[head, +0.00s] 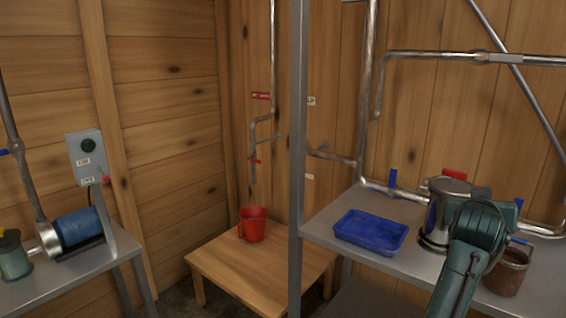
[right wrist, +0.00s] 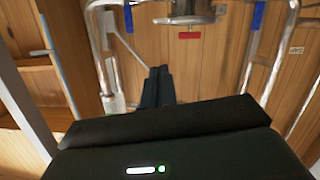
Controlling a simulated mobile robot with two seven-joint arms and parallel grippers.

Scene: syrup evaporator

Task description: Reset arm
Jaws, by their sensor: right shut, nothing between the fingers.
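My right arm rises from the lower right edge of the head view, in front of the metal shelf (head: 390,255). It covers part of the steel pot (head: 437,205). Its gripper cannot be made out in the head view. In the right wrist view my right gripper (right wrist: 157,82) shows as two dark fingers pressed together, with nothing between them. The fingers point toward metal pipes (right wrist: 99,50) and the wooden wall (right wrist: 215,65). My left arm and gripper are in neither view.
A blue tray (head: 371,233) and a rusty can (head: 508,272) stand on the shelf by the pot. A grey post (head: 299,150) rises at its left. A red jug (head: 252,224) stands on a low wooden table (head: 245,268). A blue motor (head: 78,233) is on the left bench.

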